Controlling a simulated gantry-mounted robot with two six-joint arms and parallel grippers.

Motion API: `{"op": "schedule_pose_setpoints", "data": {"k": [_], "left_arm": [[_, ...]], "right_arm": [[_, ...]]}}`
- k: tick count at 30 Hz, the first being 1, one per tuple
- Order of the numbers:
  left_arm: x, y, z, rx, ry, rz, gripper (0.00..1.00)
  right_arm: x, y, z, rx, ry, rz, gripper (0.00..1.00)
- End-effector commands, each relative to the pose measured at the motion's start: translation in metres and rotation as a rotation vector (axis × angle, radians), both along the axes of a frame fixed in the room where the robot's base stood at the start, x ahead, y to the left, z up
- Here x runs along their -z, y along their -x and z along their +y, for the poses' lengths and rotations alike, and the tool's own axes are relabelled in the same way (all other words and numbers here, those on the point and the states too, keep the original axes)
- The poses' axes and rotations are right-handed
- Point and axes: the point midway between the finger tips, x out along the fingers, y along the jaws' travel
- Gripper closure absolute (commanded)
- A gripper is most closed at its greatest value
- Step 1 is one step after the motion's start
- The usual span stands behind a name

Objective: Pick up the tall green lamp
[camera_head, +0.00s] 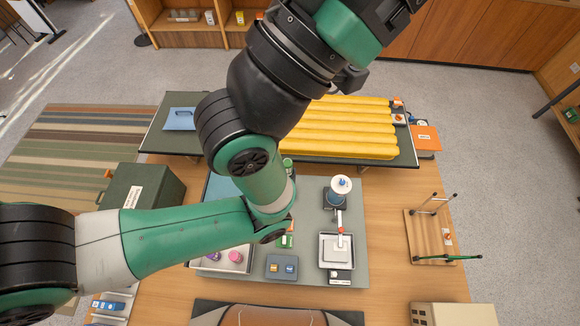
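I cannot make out the tall green lamp for certain. A small green round top (288,163) shows just right of my arm, mostly hidden, and another green piece (285,240) shows below the elbow. I cannot tell whether either is part of a lamp. My green, white and black arm comes in from the left, bends over the grey mat (352,222) and rises toward the top of the picture. It covers the middle of the mat. No gripper fingers show, and my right arm is not recognisable here.
A blue-topped white device (341,186) and a square scale-like tray (337,249) stand on the mat. A yellow sleeping pad (345,128) lies behind. A dark green box (147,195) is at left, an upturned wooden stool (429,236) at right. Bare table shows right of the mat.

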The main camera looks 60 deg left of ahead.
Motion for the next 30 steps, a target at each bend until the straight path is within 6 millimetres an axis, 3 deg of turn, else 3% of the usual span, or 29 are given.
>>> {"op": "schedule_pose_setpoints", "data": {"k": [14, 19, 30], "left_arm": [[-0.0001, 0.0001, 0.0000, 0.000, 0.000, 0.000, 0.31], [0.0000, 0.0000, 0.0000, 0.000, 0.000, 0.000, 0.02], [0.0004, -0.0004, -0.0006, -0.038, -0.040, 0.000, 0.02]], "right_arm": [[-0.0001, 0.0001, 0.0000, 0.000, 0.000, 0.000, 0.50], [0.0000, 0.0000, 0.0000, 0.000, 0.000, 0.000, 0.50], [0.0000, 0.0000, 0.0000, 0.000, 0.000, 0.000, 0.50]]}}
